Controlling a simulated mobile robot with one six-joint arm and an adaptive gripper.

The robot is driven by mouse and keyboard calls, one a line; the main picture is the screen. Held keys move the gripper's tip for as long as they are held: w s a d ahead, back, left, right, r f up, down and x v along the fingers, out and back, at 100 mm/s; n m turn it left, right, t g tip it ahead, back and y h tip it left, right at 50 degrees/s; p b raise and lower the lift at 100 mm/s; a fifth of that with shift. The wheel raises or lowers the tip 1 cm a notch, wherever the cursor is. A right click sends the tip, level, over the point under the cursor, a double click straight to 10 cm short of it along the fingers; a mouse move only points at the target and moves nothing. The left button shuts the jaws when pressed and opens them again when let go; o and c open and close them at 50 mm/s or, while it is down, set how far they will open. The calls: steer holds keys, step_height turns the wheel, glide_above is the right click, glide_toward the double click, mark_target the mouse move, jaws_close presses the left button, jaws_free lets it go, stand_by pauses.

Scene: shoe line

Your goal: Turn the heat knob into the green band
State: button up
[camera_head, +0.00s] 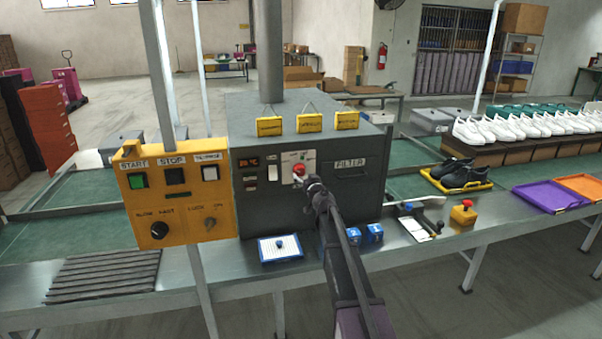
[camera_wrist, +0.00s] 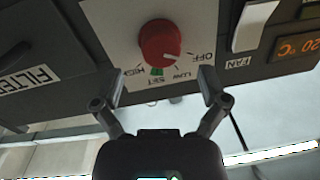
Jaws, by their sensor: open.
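The heat knob (camera_wrist: 159,42) is red and round, on a white plate (camera_wrist: 110,18) marked OFF, LOW, SET and HIGH. Its pale pointer mark is turned toward the OFF and LOW side, away from the green band (camera_wrist: 156,72) by SET. In the head view the knob (camera_head: 299,168) is on the front of the dark grey machine (camera_head: 265,205). My gripper (camera_wrist: 163,88) is open and empty, its two fingertips apart on either side below the knob in the wrist view, not closed on it. In the head view my gripper (camera_head: 312,184) is just before the plate.
A white FAN switch (camera_wrist: 253,25) and an orange display (camera_wrist: 296,46) are beside the plate. A FILTER drawer (camera_head: 350,163) is on the other side. The yellow control box (camera_head: 180,190) stands left of the machine.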

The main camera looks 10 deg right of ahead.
mark_target(301, 172)
steer(key=shift+w+a, duration=0.15)
steer(key=shift+w, duration=2)
steer(key=c, duration=1.1)
